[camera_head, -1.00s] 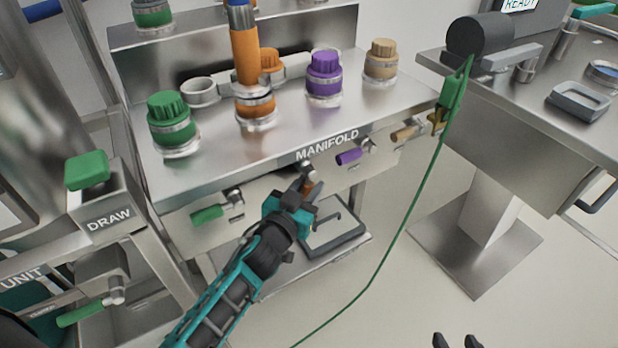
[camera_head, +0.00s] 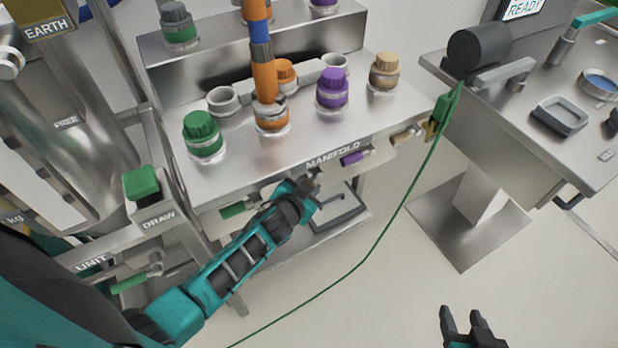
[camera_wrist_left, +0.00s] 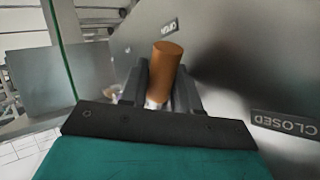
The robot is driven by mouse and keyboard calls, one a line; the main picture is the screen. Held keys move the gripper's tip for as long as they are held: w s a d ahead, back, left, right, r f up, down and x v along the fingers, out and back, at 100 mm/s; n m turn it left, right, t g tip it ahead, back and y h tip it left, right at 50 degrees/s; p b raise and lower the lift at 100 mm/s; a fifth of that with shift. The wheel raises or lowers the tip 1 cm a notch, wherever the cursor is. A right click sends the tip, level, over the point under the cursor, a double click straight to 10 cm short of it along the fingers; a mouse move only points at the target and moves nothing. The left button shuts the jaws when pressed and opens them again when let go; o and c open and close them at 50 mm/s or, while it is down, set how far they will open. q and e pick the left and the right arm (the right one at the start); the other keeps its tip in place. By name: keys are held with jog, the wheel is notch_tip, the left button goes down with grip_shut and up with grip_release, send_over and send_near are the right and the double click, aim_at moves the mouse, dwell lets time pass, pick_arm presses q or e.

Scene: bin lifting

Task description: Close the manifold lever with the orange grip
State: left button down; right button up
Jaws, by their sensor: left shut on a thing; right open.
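The lever with the orange grip (camera_wrist_left: 167,62) stands between the two dark fingers of my left gripper (camera_wrist_left: 160,88) in the left wrist view. My left gripper is shut on it. In the head view my left gripper (camera_head: 308,187) is at the front panel of the manifold (camera_head: 290,158), below its label, and hides the orange grip. The wrist view shows an OPEN label (camera_wrist_left: 160,33) beyond the grip and a CLOSED label (camera_wrist_left: 285,124) at the right. My right gripper (camera_head: 468,318) is open and empty over the floor at the bottom right.
Levers with green (camera_head: 232,210), purple (camera_head: 352,158) and tan (camera_head: 403,138) grips sit along the same panel. A green clamp (camera_head: 446,112) with a trailing green cable (camera_head: 375,250) hangs at the manifold's right end. A steel bench (camera_head: 530,150) stands at the right; the floor between is clear.

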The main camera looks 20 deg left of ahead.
dwell(0.3)
pick_arm(q)
jog(key=c, duration=1.2)
grip_release()
jog(key=p+v, duration=0.1)
jog(key=v, duration=1.1)
jog(key=shift+s+r, duration=0.3)
jog(key=shift+r, duration=0.05)
